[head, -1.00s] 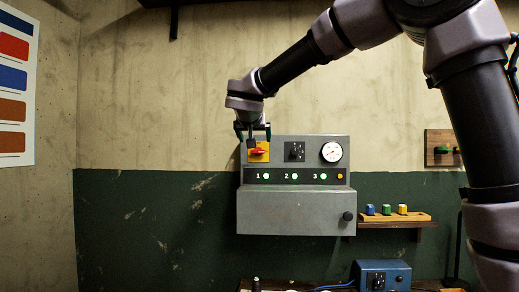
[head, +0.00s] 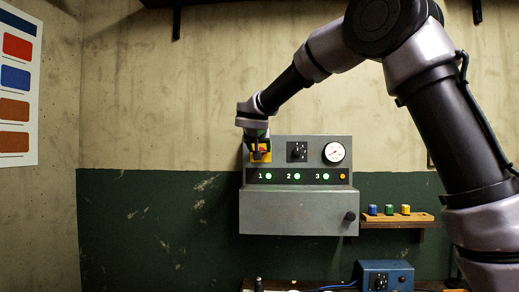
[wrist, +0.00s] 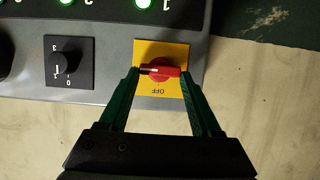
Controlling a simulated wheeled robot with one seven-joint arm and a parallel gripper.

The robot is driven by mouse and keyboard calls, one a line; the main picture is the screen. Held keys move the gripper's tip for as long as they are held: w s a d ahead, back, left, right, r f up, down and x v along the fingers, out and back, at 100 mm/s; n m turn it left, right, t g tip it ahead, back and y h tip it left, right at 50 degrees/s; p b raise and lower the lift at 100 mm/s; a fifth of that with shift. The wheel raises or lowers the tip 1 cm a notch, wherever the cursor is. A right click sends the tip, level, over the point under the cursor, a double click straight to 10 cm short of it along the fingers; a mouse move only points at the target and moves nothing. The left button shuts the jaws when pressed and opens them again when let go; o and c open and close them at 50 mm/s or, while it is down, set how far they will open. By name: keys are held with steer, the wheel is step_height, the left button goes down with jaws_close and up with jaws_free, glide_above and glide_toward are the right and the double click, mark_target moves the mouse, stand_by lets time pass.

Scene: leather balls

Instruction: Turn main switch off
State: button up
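The main switch is a red rotary handle (wrist: 162,71) on a yellow plate (wrist: 163,97) at the upper left of the grey control box (head: 297,211). In the wrist view the handle lies sideways, its white mark to the left, and an upside-down OFF label sits on the plate below it. My gripper (wrist: 161,74) has its green fingers one on each side of the handle, at its two ends. The fingers are apart; firm contact is not clear. In the head view my gripper (head: 260,152) partly hides the yellow plate (head: 268,158).
Right of the switch are a black selector knob (head: 297,151) and a round gauge (head: 333,152). Below them, green lamps (head: 297,176) numbered 1 to 3 are lit. A shelf with coloured blocks (head: 388,210) is right of the box; a blue box (head: 384,275) stands below.

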steer(key=c, duration=0.6)
steer(key=shift+a+f+n+t+h, duration=0.4)
steer(key=shift+n+h, duration=0.75)
steer(key=shift+n, duration=1.1)
steer(key=shift+a+f+n+t+h, duration=0.15)
steer(key=shift+n+t+h, duration=0.4)
steer(key=shift+n+h, duration=1.15)
steer(key=shift+a+f+n+t+h, duration=0.3)
steer(key=shift+n+t+h, duration=0.25)
steer(key=shift+n, duration=2.2)
steer(key=o, duration=1.4)
